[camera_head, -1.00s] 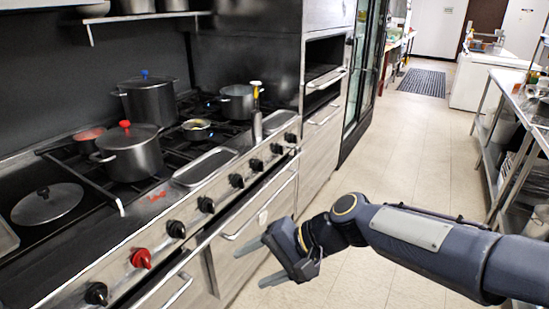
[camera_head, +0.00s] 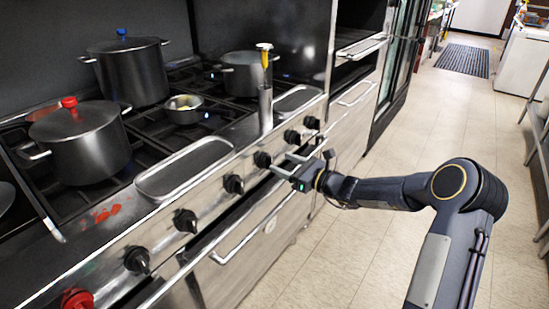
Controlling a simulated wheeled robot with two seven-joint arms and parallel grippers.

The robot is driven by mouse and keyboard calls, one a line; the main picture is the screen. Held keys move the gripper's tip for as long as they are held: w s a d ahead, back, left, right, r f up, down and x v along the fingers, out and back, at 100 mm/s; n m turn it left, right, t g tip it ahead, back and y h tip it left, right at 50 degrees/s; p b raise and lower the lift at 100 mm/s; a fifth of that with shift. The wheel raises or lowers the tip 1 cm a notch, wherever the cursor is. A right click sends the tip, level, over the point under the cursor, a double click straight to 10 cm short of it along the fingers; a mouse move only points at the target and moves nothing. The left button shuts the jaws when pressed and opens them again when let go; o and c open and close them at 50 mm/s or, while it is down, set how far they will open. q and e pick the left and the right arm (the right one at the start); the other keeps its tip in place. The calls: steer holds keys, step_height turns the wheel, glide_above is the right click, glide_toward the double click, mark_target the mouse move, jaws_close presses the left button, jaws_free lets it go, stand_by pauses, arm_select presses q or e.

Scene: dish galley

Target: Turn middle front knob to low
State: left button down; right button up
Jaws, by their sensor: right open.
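A row of several black knobs runs along the front panel of the stove (camera_head: 90,275), with one red knob (camera_head: 76,299) at the near left. The black knob (camera_head: 262,159) nearest my right gripper (camera_head: 281,163) is just to the left of its fingertips. The right gripper is open and empty, its fingers pointing at the panel. I cannot tell whether a finger touches the knob. Another black knob (camera_head: 233,184) is nearer, to the left. The knob markings are too small to read. My left gripper is out of view.
Pots with a red-knobbed lid (camera_head: 80,140) and a blue-knobbed lid (camera_head: 127,70) stand on the burners, with a small pan (camera_head: 184,108) and an open pot (camera_head: 245,73). An oven handle (camera_head: 250,232) runs below the knobs.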

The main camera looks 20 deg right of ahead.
mark_target(272, 159)
steer(key=x, duration=0.5)
steer(key=shift+s, duration=0.1)
steer(key=c, duration=1)
